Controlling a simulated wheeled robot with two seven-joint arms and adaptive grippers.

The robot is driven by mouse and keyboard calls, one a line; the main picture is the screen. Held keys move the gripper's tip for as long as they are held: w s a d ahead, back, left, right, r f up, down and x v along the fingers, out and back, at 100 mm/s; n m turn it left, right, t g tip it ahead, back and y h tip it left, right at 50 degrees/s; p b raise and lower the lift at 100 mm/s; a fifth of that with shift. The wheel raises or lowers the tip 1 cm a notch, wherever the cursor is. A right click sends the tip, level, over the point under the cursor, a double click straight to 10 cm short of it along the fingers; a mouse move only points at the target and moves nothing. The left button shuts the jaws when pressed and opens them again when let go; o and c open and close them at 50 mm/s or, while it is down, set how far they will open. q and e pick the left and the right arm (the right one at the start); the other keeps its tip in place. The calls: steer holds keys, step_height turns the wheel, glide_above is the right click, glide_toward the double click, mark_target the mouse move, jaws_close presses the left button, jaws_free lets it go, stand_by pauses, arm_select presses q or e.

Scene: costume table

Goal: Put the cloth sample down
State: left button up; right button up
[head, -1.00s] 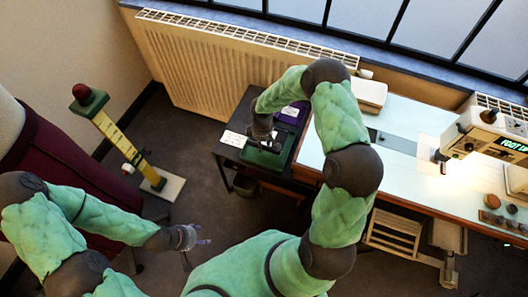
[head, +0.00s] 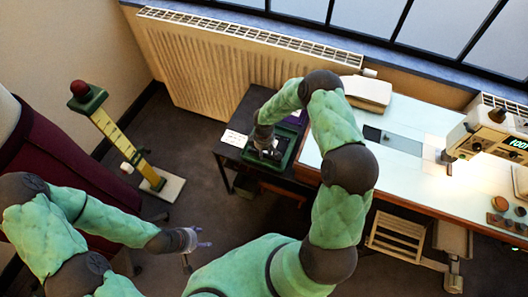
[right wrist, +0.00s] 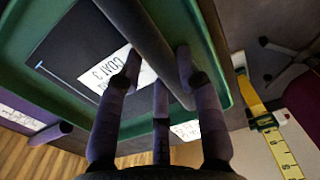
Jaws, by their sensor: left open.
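The green tray (head: 286,160) stands on a small dark side table (head: 227,152). In the right wrist view the tray's green rim (right wrist: 222,60) surrounds a dark floor with a white printed label (right wrist: 118,68). My right gripper (head: 266,147) is low over the tray. In the right wrist view its purple fingers (right wrist: 160,65) lie on both sides of a long dark grey piece (right wrist: 150,38), seemingly the cloth sample, and look closed on it. Whether its lower edge touches the tray floor is unclear. My left gripper (head: 196,242) is open and empty, away from the tables.
A white worktable (head: 405,172) with a sewing machine (head: 490,135) stands at the right. A radiator (head: 215,65) is behind the side table. A yellow measuring post (head: 122,145) and a maroon garment form (head: 55,160) stand at the left.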

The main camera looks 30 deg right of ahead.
steer(key=shift+o, duration=1)
steer(key=shift+r+p, duration=0.3)
step_height(320, 180, up, 12)
steer(key=f+p, duration=0.1)
steer(key=p, duration=0.3)
steer(key=s+a+f+m+y, duration=0.2)
steer(key=s+a+f, duration=0.15)
steer(key=a, duration=0.25)
steer(key=s+a+f+m+y, duration=0.1)
steer(key=s+a+f+m, duration=0.1)
steer(key=s+a, duration=0.35)
steer(key=s+a+f+m+y, duration=0.1)
steer(key=s+a+m, duration=0.5)
steer(key=s, duration=0.6)
steer(key=shift+s+a+f, duration=0.3)
steer(key=shift+s+f, duration=0.05)
steer(key=shift+s, duration=0.05)
